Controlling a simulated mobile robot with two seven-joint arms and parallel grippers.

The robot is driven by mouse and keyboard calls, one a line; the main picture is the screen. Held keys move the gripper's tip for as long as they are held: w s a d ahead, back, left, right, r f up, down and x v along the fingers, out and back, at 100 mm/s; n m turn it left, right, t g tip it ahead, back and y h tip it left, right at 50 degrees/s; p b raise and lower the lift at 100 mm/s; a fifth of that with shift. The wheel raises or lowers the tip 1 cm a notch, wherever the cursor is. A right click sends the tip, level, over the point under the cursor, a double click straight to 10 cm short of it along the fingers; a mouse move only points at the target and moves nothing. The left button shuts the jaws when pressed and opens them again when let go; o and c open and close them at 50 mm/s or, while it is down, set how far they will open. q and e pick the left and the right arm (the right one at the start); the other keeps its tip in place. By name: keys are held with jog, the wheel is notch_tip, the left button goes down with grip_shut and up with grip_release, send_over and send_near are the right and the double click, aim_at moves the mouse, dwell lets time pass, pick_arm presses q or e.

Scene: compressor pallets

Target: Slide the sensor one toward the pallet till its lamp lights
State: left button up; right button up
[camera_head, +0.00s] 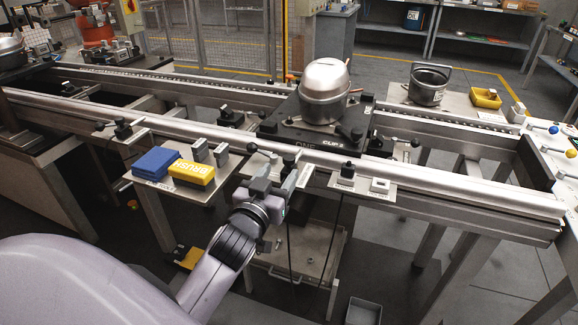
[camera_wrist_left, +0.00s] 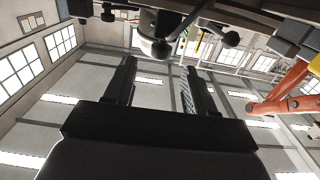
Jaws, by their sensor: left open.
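The dark pallet (camera_head: 272,125) sits on the conveyor and carries a silver domed compressor (camera_head: 324,80). White lettering, seemingly ONE and CUP 2, shows along its near edge. A small sensor bracket with a black knob (camera_head: 252,148) is at the near rail by the lettering ONE; I cannot tell surely that it is sensor one. No lit lamp can be made out. My left gripper (camera_head: 279,176) is open at the near rail, just in front of the pallet, close to this bracket. In the left wrist view its fingers (camera_wrist_left: 158,68) are apart with nothing between them. My right gripper is not in view.
A shelf at the left holds a blue block (camera_head: 157,163) and a yellow brush box (camera_head: 192,173). Another black-knobbed fixture (camera_head: 347,170) stands on a small shelf at the right. A pot (camera_head: 428,86) and a yellow bin (camera_head: 485,98) stand behind the conveyor.

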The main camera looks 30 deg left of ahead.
aim_at(287, 161)
pick_arm(q)
jog(key=shift+x, duration=3.6)
jog(key=shift+r, duration=0.1)
grip_shut()
jog(key=shift+w+a, duration=0.2)
jog(key=shift+w, duration=0.25)
grip_release()
jog(key=shift+v, duration=3.65)
